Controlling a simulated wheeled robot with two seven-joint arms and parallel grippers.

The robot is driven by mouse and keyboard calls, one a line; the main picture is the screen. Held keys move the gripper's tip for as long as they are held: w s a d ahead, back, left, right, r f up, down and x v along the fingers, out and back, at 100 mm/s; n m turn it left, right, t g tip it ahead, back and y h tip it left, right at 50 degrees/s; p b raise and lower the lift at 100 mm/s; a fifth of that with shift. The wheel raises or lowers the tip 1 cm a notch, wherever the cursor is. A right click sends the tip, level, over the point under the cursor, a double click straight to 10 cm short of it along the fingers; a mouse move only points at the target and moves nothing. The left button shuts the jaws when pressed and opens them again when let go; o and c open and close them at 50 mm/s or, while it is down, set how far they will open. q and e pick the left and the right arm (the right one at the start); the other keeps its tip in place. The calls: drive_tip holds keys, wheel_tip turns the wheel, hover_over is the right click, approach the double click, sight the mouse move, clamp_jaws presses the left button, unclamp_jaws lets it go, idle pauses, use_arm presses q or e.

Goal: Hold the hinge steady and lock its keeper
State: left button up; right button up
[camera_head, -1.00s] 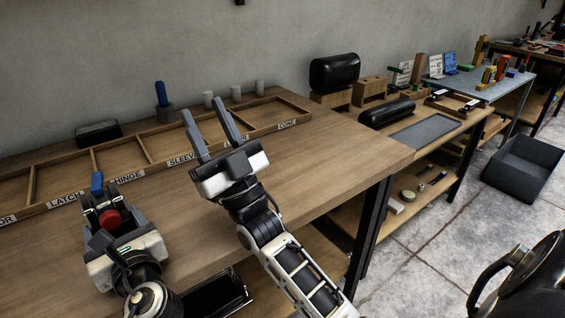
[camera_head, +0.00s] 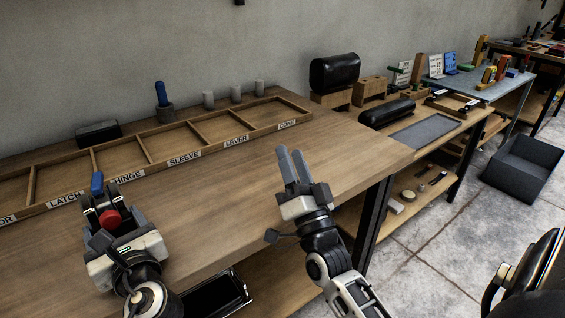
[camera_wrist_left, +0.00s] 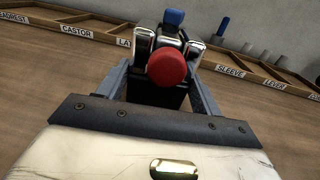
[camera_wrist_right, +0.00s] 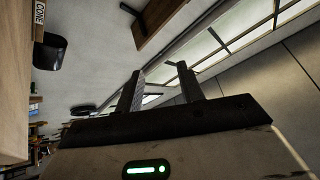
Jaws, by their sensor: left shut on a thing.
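The hinge (camera_head: 107,201) is a dark block with silvery metal cheeks, a round red knob (camera_head: 110,218) and a blue tab (camera_head: 97,183) at its far end. It stands at the bench's left part, in front of the label tray. My left gripper (camera_head: 111,236) is shut on the hinge. The left wrist view shows the red knob (camera_wrist_left: 167,68) facing the camera, the blue tab (camera_wrist_left: 174,18) behind it, and a finger on each side. I cannot tell which part is the keeper. My right gripper (camera_head: 291,158) is open and empty, above the bench's front right edge, well away from the hinge.
A wooden compartment tray (camera_head: 150,164) with labels runs along the back of the bench. A blue-handled tool in a holder (camera_head: 163,103) and grey pegs (camera_head: 236,94) stand behind it. The middle of the bench top (camera_head: 215,200) is clear. A grey bin (camera_head: 523,168) stands on the floor at right.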

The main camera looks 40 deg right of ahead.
drive_tip(key=shift+s+d+f, duration=0.15)
drive_tip(key=shift+d+f, duration=0.05)
drive_tip(key=shift+d, duration=0.05)
